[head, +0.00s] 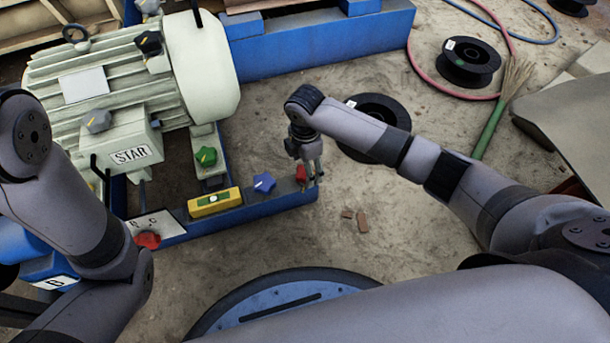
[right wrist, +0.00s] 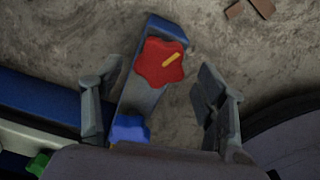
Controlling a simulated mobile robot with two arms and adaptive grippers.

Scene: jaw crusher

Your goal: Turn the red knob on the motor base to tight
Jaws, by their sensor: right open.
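The red knob (head: 301,175) sits near the right end of the motor's blue base (head: 235,214). In the right wrist view the red knob (right wrist: 160,62) is lobed, with a yellow pointer mark slanting toward the upper right. My right gripper (head: 311,172) is over that end of the base, pointing down. In the wrist view its two fingers (right wrist: 157,78) are spread apart, one on each side of the knob, with visible gaps to it. The left gripper is not visible; only my left arm shows at the left.
A blue knob (head: 264,183), a yellow level (head: 214,202) and a green knob (head: 206,157) are left of the red knob. Another red knob (head: 147,240) is on a lettered plate. The large pale motor (head: 130,80) stands behind. Brick pieces (head: 362,222) lie on open floor.

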